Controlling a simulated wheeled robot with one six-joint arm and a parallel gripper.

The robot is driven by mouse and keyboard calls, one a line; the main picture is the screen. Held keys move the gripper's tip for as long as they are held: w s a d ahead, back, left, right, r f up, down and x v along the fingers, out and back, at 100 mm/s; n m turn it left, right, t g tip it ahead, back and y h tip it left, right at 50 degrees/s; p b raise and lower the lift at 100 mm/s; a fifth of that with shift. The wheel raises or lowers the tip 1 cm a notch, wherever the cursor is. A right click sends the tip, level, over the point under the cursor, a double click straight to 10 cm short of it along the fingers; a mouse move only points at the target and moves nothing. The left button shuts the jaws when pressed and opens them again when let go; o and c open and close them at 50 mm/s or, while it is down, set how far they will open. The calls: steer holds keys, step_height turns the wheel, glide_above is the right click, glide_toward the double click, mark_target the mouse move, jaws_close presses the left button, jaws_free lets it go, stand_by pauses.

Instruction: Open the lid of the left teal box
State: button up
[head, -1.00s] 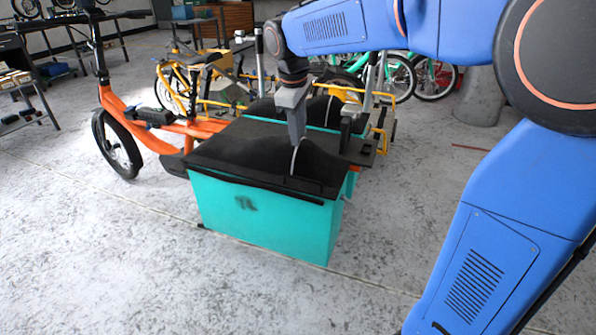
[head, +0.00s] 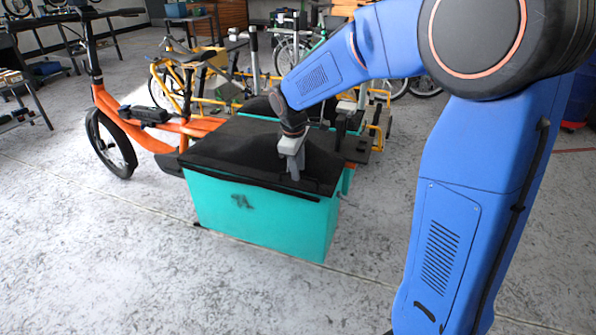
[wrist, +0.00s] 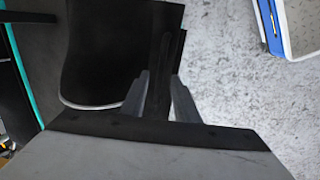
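The near teal box (head: 265,222) hangs on the near side of the orange cargo bike, and its black lid (head: 232,150) lies shut. A second teal box (head: 340,122) shows partly behind it, mostly hidden. My gripper (head: 295,172) points down over the right part of the near lid, close to its front edge. In the wrist view my gripper (wrist: 160,80) has its two fingers apart, with a dark strip, perhaps the lid's strap or edge, seen between them. I cannot tell whether the fingers touch it. The black lid (wrist: 100,50) fills the wrist view's left.
The orange bike (head: 170,130) stands to the left and behind the box. A yellow-framed bike (head: 180,85) and other bikes stand further back. A workbench (head: 20,85) is at the far left. The grey floor (head: 110,260) in front of the box is clear.

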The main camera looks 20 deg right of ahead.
steer(key=shift+w+d+f, duration=0.1)
steer(key=shift+w+f, duration=0.05)
steer(key=shift+f, duration=0.6)
steer(key=shift+c, duration=0.3)
jaws_close()
steer(key=shift+r, duration=0.1)
